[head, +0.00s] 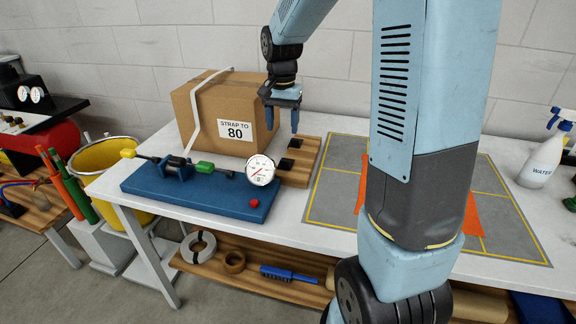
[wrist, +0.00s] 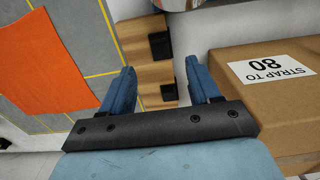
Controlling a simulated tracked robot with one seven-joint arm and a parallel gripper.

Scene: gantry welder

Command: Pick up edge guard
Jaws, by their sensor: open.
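Two small black pieces, which look like edge guards, sit on a wooden board on the bench. One black edge guard (head: 295,142) is at the back and the other edge guard (head: 286,164) is nearer the front. In the wrist view, one edge guard (wrist: 167,92) appears between my fingers and the other edge guard (wrist: 160,45) lies beyond the fingertips. My gripper (head: 281,120) is open and empty, pointing down above the board, beside the box. Its two blue fingers also show in the wrist view (wrist: 162,76).
A strapped cardboard box (head: 195,115) stands close left of my gripper. A blue base (head: 150,184) with a clamp-like tool and a round gauge (head: 261,170) sits in front. Right are a grey mat (head: 328,205), an orange sheet (wrist: 45,65) and a spray bottle (head: 545,160).

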